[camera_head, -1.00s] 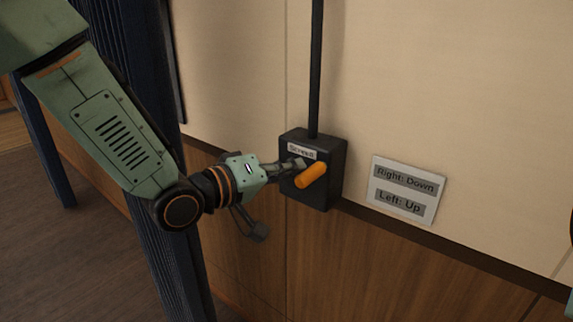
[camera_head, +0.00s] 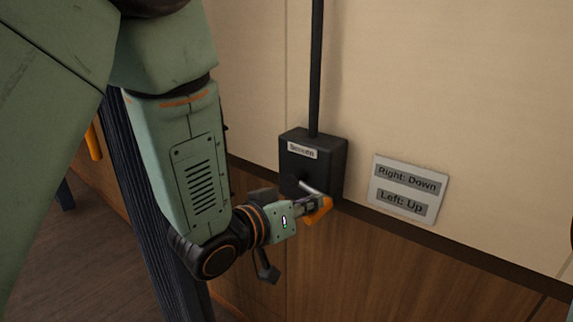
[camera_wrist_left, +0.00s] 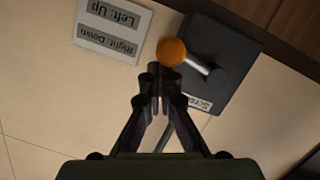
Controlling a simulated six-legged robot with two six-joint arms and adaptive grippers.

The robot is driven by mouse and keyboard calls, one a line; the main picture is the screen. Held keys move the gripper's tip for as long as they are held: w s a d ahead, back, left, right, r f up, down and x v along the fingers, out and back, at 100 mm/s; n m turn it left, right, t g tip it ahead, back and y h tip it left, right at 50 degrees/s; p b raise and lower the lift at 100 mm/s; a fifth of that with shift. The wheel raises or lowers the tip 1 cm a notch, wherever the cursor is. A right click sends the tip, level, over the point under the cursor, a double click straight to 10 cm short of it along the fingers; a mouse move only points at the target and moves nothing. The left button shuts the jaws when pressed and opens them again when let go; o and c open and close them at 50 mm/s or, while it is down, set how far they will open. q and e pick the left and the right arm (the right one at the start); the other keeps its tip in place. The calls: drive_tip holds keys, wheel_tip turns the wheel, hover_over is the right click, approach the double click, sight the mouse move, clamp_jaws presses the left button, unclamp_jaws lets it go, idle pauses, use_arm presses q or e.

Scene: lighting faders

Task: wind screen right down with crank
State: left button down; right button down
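The black crank box (camera_head: 330,165) labelled "Screen" is fixed on the wall, with a dark rod (camera_head: 316,70) rising from it. Its silver crank arm (camera_head: 312,188) points down and right to an orange handle (camera_head: 326,213). My left gripper (camera_head: 311,206) is at the handle, partly covering it. In the left wrist view the finger tips (camera_wrist_left: 159,72) are close together with nothing seen between them. They appear to touch the side of the orange handle (camera_wrist_left: 171,51) rather than enclose it. My right gripper is out of view.
A white sign (camera_head: 407,190) right of the box reads "Right: Down" and "Left: Up"; it also shows inverted in the left wrist view (camera_wrist_left: 113,27). A dark blue curtain-like panel (camera_head: 150,205) stands behind my left arm. The wall between box and sign is clear.

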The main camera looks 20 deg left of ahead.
sight(308, 223)
use_arm(q)
wheel_tip(308, 223, down, 2)
drive_tip(key=shift+d+f, duration=0.1)
drive_tip(key=shift+f, duration=0.15)
drive_tip(key=shift+a+f+b, duration=0.2)
drive_tip(key=shift+f+b, duration=0.35)
drive_tip(key=shift+f, duration=0.5)
drive_tip(key=w+a+f+m+t+y+b, duration=0.1)
drive_tip(key=w+a+f+m+y+b, duration=0.1)
drive_tip(key=a+f+m+b, duration=0.2)
drive_tip(key=shift+a+f+m+y+b, duration=0.4)
drive_tip(key=shift+a+f+m, duration=0.2)
drive_tip(key=shift+m, duration=1)
drive_tip(key=shift+d, duration=0.1)
wheel_tip(308, 223, up, 10)
drive_tip(key=shift+s, duration=0.1)
